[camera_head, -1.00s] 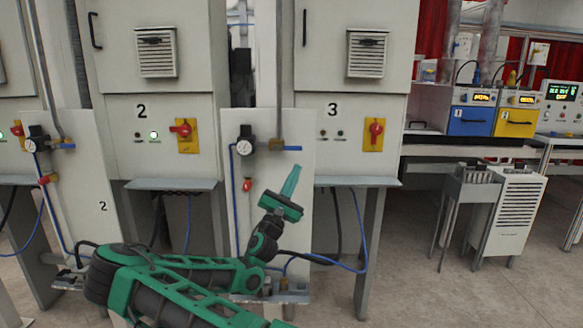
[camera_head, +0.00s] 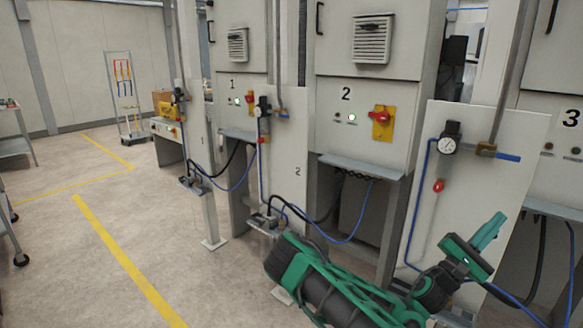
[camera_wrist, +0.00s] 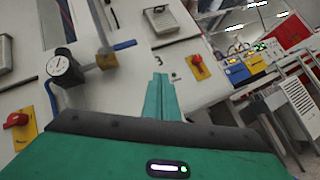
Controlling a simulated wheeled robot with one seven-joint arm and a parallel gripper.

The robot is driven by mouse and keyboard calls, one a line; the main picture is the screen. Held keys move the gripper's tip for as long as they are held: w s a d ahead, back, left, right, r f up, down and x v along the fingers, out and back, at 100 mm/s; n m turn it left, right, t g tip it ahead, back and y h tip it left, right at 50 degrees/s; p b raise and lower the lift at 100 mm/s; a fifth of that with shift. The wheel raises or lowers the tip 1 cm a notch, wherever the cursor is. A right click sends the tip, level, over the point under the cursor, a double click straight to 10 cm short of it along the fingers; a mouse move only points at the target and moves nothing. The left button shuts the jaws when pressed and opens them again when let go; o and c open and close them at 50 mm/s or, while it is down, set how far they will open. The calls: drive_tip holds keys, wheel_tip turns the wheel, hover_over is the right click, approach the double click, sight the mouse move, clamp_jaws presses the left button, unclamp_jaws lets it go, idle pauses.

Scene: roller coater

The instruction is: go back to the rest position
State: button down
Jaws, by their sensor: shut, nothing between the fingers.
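My gripper (camera_head: 487,232) is at the lower right of the head view, at the end of my green and black arm. Its green fingers are together and hold nothing. It is in front of the panel (camera_head: 471,200) with a gauge, left of cabinet 3. In the wrist view the closed fingers (camera_wrist: 160,97) point up the picture, below the number 3. I cannot tell the exact gap between the fingers and the panel.
Cabinet 2 (camera_head: 336,118) and cabinet 1 (camera_head: 228,100) stand left of my gripper. A pressure gauge (camera_head: 448,144), a red valve handle (camera_head: 438,185) and blue hoses are close by. The floor (camera_head: 65,270) on the left is open, with yellow lines. A trolley (camera_head: 126,100) stands far back.

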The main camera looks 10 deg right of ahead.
drive_tip(key=s+d+f+m+g+y, duration=0.3)
drive_tip(key=s+m+g, duration=0.3)
drive_tip(key=s, duration=0.1)
drive_tip(key=s+d+f+m+g+y, duration=0.2)
drive_tip(key=s+d+m+g+y, duration=0.1)
drive_tip(key=s+m+g, duration=0.35)
drive_tip(key=s+a+f+m+g+y, duration=0.2)
drive_tip(key=s+a+f+m+y, duration=0.35)
drive_tip(key=s+f+y, duration=0.3)
drive_tip(key=a+m+t+y, duration=0.2)
drive_tip(key=a+t+y, duration=0.2)
drive_tip(key=a+y, duration=0.45)
drive_tip(key=a+r+t+y, duration=0.2)
drive_tip(key=a+r+t, duration=0.2)
drive_tip(key=a+r, duration=0.5)
drive_tip(key=a, duration=0.5)
drive_tip(key=shift+s+r+n+t, duration=0.2)
drive_tip(key=shift+r+n+t, duration=0.15)
drive_tip(key=shift+n, duration=0.05)
drive_tip(key=shift+s+d, duration=0.1)
drive_tip(key=shift+d, duration=0.1)
